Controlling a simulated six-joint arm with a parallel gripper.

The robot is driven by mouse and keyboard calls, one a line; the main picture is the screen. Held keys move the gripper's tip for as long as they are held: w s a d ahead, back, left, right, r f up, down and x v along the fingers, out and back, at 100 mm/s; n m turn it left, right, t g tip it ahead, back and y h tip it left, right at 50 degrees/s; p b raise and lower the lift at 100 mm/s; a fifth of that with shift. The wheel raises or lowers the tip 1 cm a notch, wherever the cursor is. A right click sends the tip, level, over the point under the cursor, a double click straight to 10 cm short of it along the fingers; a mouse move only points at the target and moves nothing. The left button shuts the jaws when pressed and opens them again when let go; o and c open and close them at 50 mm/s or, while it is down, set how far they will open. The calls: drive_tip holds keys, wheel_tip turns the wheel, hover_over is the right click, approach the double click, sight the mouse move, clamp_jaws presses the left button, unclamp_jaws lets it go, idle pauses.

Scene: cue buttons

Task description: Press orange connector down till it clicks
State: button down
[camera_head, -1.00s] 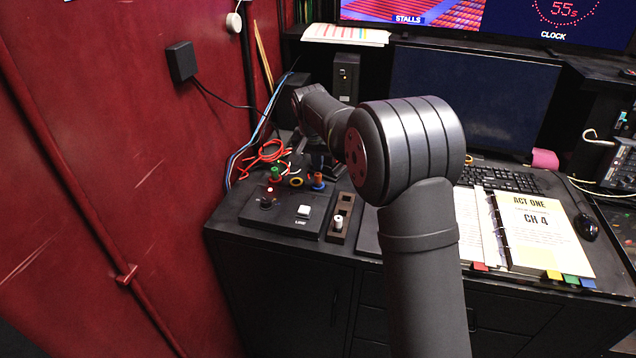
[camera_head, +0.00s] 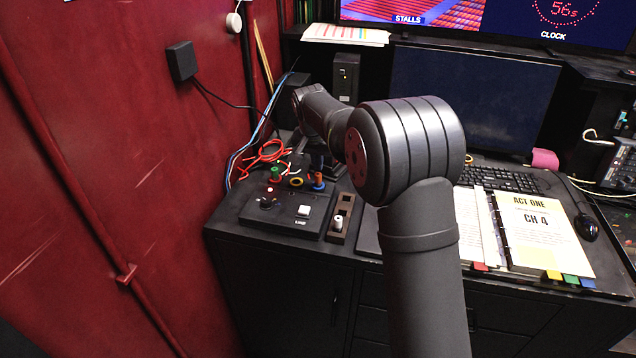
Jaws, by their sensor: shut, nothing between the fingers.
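A small panel box (camera_head: 275,215) with coloured connectors stands at the left of the desk. A small orange-and-blue connector (camera_head: 318,184) stands at the box's back right; its parts are too small to tell apart well. An orange-yellow ring (camera_head: 296,182) sits to its left, with a green-topped connector (camera_head: 275,174) further left. My gripper (camera_head: 317,166) is shut and empty, pointing down just above the orange-and-blue connector. I cannot tell whether its tip touches it. My forearm and wrist hide part of the gripper.
Red and blue cables (camera_head: 262,155) loop behind the box by the red wall. A white button (camera_head: 304,211) is on the box's front. A narrow block with a white knob (camera_head: 338,222) stands to its right. An open binder (camera_head: 535,230) and a keyboard (camera_head: 497,178) lie further right.

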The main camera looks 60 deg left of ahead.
sight(318, 175)
drive_tip(key=shift+f, duration=1)
idle(0.4)
drive_tip(key=shift+r, duration=3.55)
drive_tip(key=shift+f, duration=3.55)
drive_tip(key=shift+r, duration=0.15)
